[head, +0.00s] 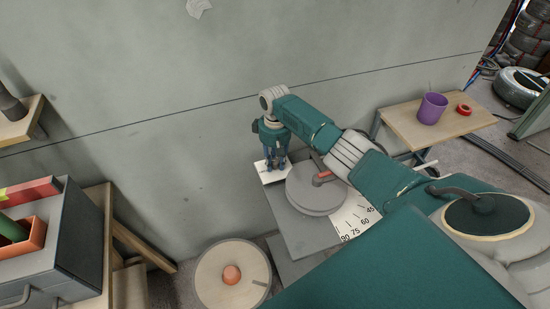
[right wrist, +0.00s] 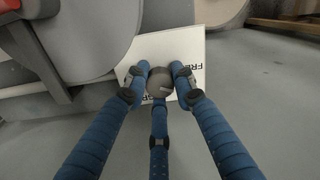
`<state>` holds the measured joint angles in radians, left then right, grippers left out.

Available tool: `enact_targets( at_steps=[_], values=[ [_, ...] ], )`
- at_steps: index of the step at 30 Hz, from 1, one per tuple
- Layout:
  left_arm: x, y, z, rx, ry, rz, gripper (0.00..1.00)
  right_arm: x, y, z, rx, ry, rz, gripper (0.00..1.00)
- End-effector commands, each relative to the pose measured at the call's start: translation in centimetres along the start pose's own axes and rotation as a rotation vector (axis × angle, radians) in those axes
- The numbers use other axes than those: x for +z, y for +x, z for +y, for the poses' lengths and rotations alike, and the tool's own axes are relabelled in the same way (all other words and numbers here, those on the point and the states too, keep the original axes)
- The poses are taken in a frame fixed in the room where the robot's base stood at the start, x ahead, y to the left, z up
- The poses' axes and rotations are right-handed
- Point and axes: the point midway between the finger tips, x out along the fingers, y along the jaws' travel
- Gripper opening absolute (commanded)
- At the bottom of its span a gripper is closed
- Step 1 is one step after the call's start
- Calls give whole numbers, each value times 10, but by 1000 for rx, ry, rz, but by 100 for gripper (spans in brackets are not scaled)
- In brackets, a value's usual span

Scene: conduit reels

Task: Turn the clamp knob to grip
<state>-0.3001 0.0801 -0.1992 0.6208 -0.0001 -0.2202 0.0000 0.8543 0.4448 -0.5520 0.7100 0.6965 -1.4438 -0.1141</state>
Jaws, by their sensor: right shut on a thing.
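The clamp knob (right wrist: 159,82) is a dark round knob in the right wrist view, in front of a white label plate (right wrist: 188,47) with partly hidden lettering. My right gripper (right wrist: 160,88) is shut on the knob, its blue fingers around it. In the head view my right gripper (head: 274,160) points down at the white plate (head: 268,177), and its fingers hide the knob there. A grey round disc (head: 315,190) with a red-tipped lever (head: 322,177) sits just right of the gripper on a grey bench (head: 284,222). My left gripper is not in view.
A wooden reel (head: 222,278) with an orange centre stands at the front. A printed angle scale (head: 357,217) lies beside the disc. A side table (head: 408,124) at right holds a purple cup (head: 432,108) and red tape (head: 464,110). The grey wall is close behind the gripper.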

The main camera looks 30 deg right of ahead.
Motion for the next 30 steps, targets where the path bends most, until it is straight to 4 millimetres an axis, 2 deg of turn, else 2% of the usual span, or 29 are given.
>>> enact_targets(
  at_steps=[1, 9, 30],
  values=[
    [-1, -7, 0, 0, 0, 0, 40, 0, -4, -1, -2, 47, 0, 0],
    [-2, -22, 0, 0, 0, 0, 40, 0, -3, -1, -2, 303, 1, 0],
    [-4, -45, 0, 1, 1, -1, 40, -1, -2, -1, -2, 967, 0, 0]
  ],
)
